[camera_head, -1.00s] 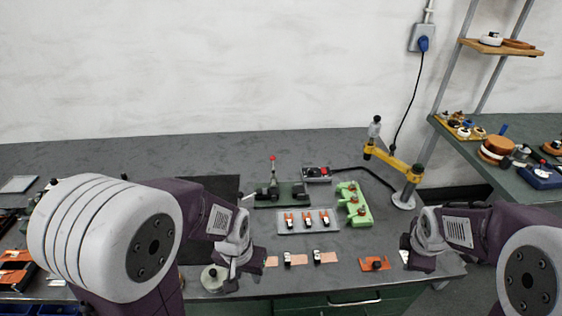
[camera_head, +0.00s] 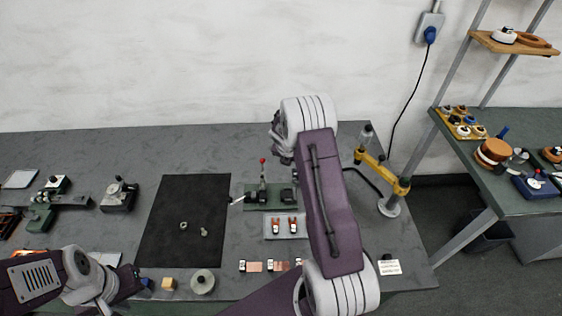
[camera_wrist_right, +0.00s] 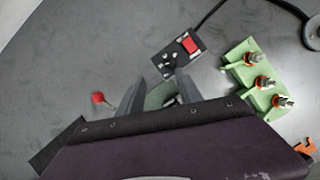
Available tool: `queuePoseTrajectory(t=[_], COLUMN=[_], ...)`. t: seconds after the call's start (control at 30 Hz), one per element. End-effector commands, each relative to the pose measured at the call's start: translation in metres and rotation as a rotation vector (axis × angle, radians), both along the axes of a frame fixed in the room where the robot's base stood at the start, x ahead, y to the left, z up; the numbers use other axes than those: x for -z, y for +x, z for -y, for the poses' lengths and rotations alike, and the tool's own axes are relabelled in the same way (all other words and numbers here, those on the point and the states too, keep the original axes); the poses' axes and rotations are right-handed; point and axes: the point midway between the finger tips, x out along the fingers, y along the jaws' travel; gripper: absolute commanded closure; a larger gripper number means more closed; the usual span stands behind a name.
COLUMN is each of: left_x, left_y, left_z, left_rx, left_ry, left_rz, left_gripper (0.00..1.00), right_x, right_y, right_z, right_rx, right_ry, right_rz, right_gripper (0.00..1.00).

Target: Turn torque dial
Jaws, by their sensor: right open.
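In the right wrist view a small dark box (camera_wrist_right: 191,63) carries a red switch (camera_wrist_right: 190,46) and a black round knob (camera_wrist_right: 168,60), which looks like the torque dial. My right gripper (camera_wrist_right: 161,82) is open and empty, its fingertips just short of the box's knob side. In the head view my right arm hides the box and most of that gripper. My left gripper (camera_head: 104,290) is low at the left, over the bench's front; its jaws are not clear.
A green base with a red-ball lever (camera_head: 263,168) stands left of my right arm; the red ball (camera_wrist_right: 98,98) shows near the fingers. A green fixture (camera_wrist_right: 257,78) with several orange-ringed posts is right of the box. A black mat (camera_head: 185,222) lies left.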

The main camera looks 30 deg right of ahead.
Motion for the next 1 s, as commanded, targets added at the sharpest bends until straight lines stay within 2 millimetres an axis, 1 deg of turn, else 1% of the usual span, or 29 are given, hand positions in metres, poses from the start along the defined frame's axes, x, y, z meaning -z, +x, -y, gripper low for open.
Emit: queuePoseTrajectory(t=[0.03, 0.1, 0.23, 0.33, 0.47, 0.6, 0.7, 0.83, 1.0], left_x=[-0.009, -0.012, -0.012, -0.011, -0.012, -0.015, -0.017, -0.019, -0.019], left_y=[0.000, 0.000, 0.000, 0.000, 0.000, 0.000, 0.000, 0.000, 0.000], left_z=[0.000, 0.000, 0.000, 0.000, 0.000, 0.000, 0.000, 0.000, 0.000], left_rx=[0.000, 0.000, 0.000, 0.000, 0.000, 0.000, 0.000, 0.000, 0.000], left_ry=[0.000, 0.000, 0.000, 0.000, 0.000, 0.000, 0.000, 0.000, 0.000], left_rz=[0.000, 0.000, 0.000, 0.000, 0.000, 0.000, 0.000, 0.000, 0.000], left_gripper=[0.64, 0.64, 0.64, 0.64, 0.64, 0.64, 0.64, 0.64, 0.64], right_x=[-0.002, 0.000, -0.001, 0.003, 0.023, 0.051, 0.067, 0.080, 0.084], right_y=[-0.005, -0.010, -0.012, -0.011, -0.007, -0.001, 0.003, 0.007, 0.008], right_z=[0.003, 0.007, 0.010, 0.011, 0.017, 0.027, 0.033, 0.037, 0.039], right_rx=[0.010, 0.021, 0.029, 0.030, 0.030, 0.030, 0.031, 0.029, 0.029], right_ry=[0.005, 0.008, 0.008, 0.009, 0.010, 0.010, 0.010, 0.009, 0.008], right_rz=[-0.014, -0.022, -0.021, -0.023, -0.025, -0.025, -0.024, -0.022, -0.020], right_gripper=[0.57, 0.57, 0.57, 0.57, 0.57, 0.57, 0.57, 0.57, 0.57])
